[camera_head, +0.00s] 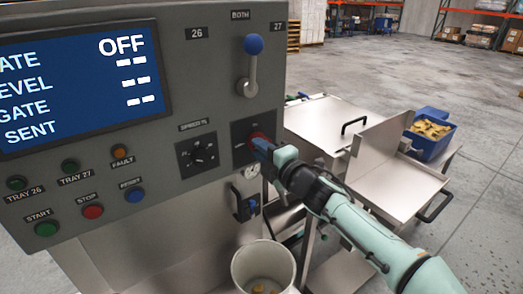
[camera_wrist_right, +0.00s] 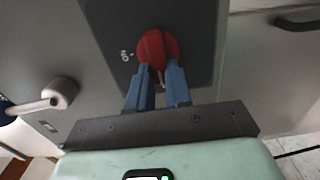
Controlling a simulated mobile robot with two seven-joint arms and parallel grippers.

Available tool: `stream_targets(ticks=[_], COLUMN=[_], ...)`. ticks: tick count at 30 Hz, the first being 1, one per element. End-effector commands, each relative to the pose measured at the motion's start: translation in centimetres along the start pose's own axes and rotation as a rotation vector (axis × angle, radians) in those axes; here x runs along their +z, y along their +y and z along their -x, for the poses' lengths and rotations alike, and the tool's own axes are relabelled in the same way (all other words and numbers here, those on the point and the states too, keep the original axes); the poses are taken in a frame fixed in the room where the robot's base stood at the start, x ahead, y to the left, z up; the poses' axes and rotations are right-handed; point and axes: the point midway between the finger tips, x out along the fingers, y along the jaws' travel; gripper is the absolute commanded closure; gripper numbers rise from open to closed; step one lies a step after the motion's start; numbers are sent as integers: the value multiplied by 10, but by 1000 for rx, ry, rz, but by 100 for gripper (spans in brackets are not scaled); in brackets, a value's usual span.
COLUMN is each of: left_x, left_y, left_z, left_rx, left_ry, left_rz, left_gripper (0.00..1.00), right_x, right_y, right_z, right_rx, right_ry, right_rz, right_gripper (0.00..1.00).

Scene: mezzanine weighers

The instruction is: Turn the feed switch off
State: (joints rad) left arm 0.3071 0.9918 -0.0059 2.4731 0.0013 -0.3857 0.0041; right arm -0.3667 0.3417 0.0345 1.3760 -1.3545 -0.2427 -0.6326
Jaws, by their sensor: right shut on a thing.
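The feed switch is a red rotary knob (camera_head: 258,138) on a dark square plate, low on the right side of the grey control panel (camera_head: 165,190). In the right wrist view the red knob (camera_wrist_right: 157,45) is at top centre, with a small white marking on the plate to its left. My right gripper (camera_head: 257,146) comes in from the right. Its blue fingers are shut on the knob, one on each side, and partly cover it in the head view. The panel's screen (camera_head: 85,85) reads "OFF" in its top line. My left gripper is not in view.
A black dial (camera_head: 198,152) sits left of the switch, and a blue-tipped lever (camera_head: 248,70) above. Coloured buttons line the lower left. A white bucket (camera_head: 262,268) stands below. Metal trays (camera_head: 320,120) and a blue bin (camera_head: 448,147) are at right.

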Motion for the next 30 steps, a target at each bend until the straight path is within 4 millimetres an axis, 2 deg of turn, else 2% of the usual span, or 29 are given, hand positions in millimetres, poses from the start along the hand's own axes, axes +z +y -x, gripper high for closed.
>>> stream_targets(ticks=[12,13,15,25,30], left_x=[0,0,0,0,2], left_y=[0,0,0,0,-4], left_z=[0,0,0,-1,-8], left_rx=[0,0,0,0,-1], left_ry=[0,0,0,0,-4], left_rz=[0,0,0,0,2], left_gripper=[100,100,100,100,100], right_x=[0,0,0,0,1], right_y=[0,0,0,0,0], right_z=[0,0,0,2,21], right_rx=[-1,-1,-1,0,2], right_ry=[0,0,0,0,-1], right_rz=[12,12,11,9,9], right_gripper=[100,78,55,55,55])
